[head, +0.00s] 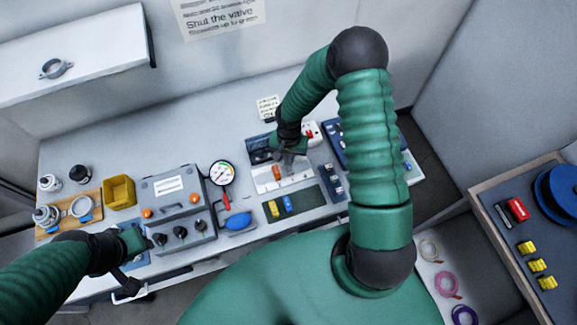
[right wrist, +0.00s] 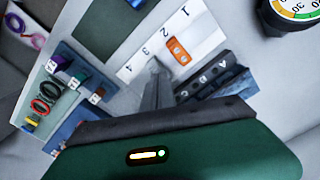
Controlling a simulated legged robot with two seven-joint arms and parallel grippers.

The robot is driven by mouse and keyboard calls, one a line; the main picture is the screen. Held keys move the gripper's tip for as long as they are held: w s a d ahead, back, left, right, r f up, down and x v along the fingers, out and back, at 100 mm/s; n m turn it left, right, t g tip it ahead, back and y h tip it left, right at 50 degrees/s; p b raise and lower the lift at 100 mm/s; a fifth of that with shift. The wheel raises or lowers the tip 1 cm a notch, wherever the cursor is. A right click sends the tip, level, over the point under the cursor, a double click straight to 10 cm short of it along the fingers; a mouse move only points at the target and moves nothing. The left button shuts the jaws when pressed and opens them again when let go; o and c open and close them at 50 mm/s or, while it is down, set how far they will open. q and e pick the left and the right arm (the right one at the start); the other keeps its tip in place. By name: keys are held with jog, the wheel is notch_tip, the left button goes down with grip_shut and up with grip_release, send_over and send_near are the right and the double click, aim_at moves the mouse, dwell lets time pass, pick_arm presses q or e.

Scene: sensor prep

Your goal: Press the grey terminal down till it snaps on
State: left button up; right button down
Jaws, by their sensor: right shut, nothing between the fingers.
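My right gripper (head: 289,160) is shut and empty, pointing down over a white numbered strip (head: 297,180) on the bench. In the right wrist view its closed grey fingers (right wrist: 155,70) reach the strip near the numbers 3 and 4. An orange terminal (right wrist: 179,51) stands on the strip beside them; it also shows in the head view (head: 277,173). I cannot make out the grey terminal; the fingers may hide it. My left gripper (head: 147,243) is at the lower left, by a grey control box (head: 178,205); its jaw opening is unclear.
A dark lettered block (right wrist: 212,85) lies beside the strip. A dark green mat (head: 306,203) holds a yellow and a blue terminal. A round gauge (head: 222,173) and a yellow bin (head: 119,191) stand to the left. A side table (head: 500,235) is at right.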

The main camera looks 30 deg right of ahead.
jog(key=shift+f+b, duration=0.45)
jog(key=shift+f, duration=0.15)
jog(key=shift+r, duration=0.1)
dwell(0.4)
notch_tip(320, 180, up, 7)
jog(key=p, duration=0.5)
jog(key=shift+p, duration=0.4)
jog(key=s+a+r+n+t+b, duration=0.2)
jog(key=s+a+r+n+b, duration=0.5)
jog(key=s+r+n+b, duration=0.1)
jog(key=shift+s+r+n+t+b, duration=0.35)
jog(key=shift+s+r+b, duration=0.25)
jog(key=shift+b, duration=0.2)
